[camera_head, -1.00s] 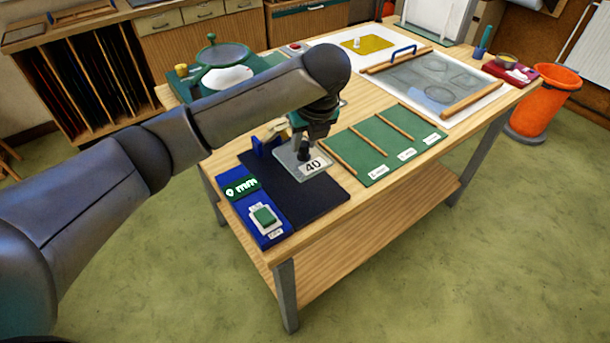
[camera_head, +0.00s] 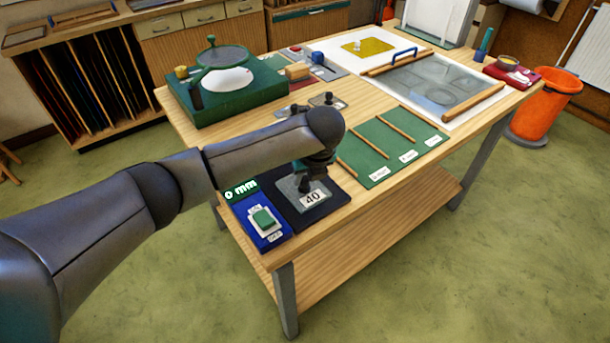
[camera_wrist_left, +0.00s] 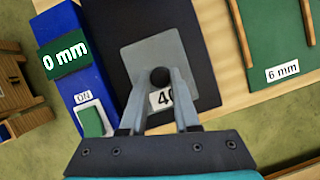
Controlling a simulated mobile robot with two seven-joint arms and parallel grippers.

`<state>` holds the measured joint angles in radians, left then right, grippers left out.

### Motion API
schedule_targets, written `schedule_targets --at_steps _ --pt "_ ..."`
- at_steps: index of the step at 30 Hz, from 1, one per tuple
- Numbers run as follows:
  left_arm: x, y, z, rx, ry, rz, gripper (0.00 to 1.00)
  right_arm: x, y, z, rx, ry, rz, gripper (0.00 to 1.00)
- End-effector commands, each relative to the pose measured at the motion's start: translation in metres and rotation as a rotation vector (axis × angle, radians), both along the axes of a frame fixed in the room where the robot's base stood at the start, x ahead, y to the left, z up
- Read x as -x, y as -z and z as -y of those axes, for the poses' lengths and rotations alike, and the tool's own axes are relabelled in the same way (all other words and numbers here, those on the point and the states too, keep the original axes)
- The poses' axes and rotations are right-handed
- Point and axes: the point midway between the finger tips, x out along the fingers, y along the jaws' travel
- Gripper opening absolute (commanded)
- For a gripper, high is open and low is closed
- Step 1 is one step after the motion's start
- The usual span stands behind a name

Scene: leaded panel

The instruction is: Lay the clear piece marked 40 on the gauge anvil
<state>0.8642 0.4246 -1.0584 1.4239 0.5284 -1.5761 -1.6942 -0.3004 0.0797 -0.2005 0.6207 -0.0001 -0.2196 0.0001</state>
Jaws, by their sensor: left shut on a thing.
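The clear piece marked 40 (camera_head: 290,187) is a greyish see-through plate with a white label and a dark round knob. It also shows in the left wrist view (camera_wrist_left: 150,55). My left gripper (camera_wrist_left: 160,76) is shut on its knob; in the head view the gripper (camera_head: 304,186) is above the plate. The plate is over the black pad of the gauge (camera_head: 337,197); I cannot tell whether it touches. The gauge's blue side (camera_wrist_left: 72,80) has a display reading 0 mm and a green switch by an ON label. My arm hides the gauge's back part. My right gripper is not in view.
A green board (camera_head: 385,140) with wooden strips and labels lies right of the gauge. Behind are a green stand with a round glass (camera_head: 235,98) and a sheet with clear glass (camera_head: 430,85). The table's front edge is close to the gauge.

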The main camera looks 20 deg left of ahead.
Motion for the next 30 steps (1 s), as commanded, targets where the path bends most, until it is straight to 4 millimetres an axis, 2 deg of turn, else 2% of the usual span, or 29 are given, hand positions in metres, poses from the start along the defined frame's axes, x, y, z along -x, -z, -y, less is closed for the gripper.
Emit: schedule_targets --at_steps 1,2,9,20,23,30 --pt "0.000 0.001 0.000 -0.001 0.000 0.001 0.00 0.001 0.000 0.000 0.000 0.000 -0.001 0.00" --pt "0.000 0.002 0.000 -0.001 0.000 -0.001 0.31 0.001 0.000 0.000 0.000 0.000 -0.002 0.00" --pt "0.000 0.001 0.000 0.000 0.000 0.000 0.58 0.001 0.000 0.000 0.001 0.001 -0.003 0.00" --pt "0.001 -0.005 0.001 0.001 0.001 0.002 0.60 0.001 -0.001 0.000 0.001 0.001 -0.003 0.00" --pt "0.004 -0.017 0.004 0.002 0.001 0.002 0.60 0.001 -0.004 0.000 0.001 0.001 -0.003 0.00" --pt "0.019 -0.066 0.016 0.002 0.003 0.005 0.60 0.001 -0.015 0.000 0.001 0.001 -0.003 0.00"
